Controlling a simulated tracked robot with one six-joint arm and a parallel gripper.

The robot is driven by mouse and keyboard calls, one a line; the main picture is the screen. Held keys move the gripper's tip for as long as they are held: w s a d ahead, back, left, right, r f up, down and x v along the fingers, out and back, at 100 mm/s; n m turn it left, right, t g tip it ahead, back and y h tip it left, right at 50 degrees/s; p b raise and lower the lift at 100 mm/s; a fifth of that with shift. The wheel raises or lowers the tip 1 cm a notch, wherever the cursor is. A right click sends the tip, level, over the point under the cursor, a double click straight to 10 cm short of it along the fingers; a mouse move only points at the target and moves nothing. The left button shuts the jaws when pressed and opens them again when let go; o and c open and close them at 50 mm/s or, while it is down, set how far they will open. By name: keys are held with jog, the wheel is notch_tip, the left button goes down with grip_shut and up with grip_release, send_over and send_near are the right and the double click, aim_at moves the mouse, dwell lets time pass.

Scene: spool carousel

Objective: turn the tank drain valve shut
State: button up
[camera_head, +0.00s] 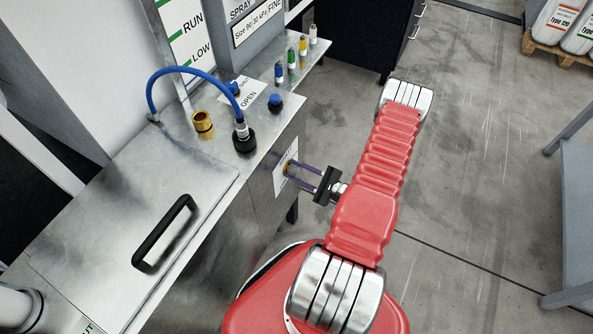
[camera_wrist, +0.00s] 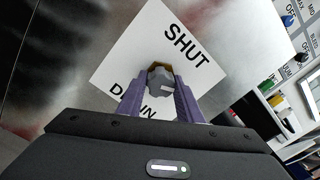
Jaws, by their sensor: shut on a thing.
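The drain valve (camera_wrist: 160,78) shows in the wrist view as a grey faceted knob with a brass-coloured part around it. It sits in front of a white plate (camera_wrist: 124,45) marked "SHUT" and, partly hidden, "DRAIN". My gripper (camera_wrist: 161,92) has its two purple fingers shut on the knob, one on each side. The metal tank (camera_head: 225,205) stands at left. The knob's exact turn angle is hard to tell.
On the tank top are a black lid handle (camera_head: 163,233), a blue hose (camera_head: 183,70) on a black fitting, a brass fitting (camera_head: 203,124) and a blue knob (camera_head: 275,103). Several small coloured bottles (camera_head: 291,60) stand on the back ledge. Open floor (camera_head: 470,160) lies to the right.

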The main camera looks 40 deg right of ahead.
jog(key=n, duration=0.6)
jog(key=shift+n, duration=0.3)
jog(key=n, duration=0.6)
jog(key=shift+f+n+y, duration=0.1)
jog(key=shift+n+y, duration=0.2)
jog(key=shift+a, duration=0.1)
jog(key=o, duration=1)
jog(key=shift+o, duration=0.2)
jog(key=v, duration=1.3)
jog(key=shift+s+d, duration=0.2)
jog(key=shift+s, duration=0.2)
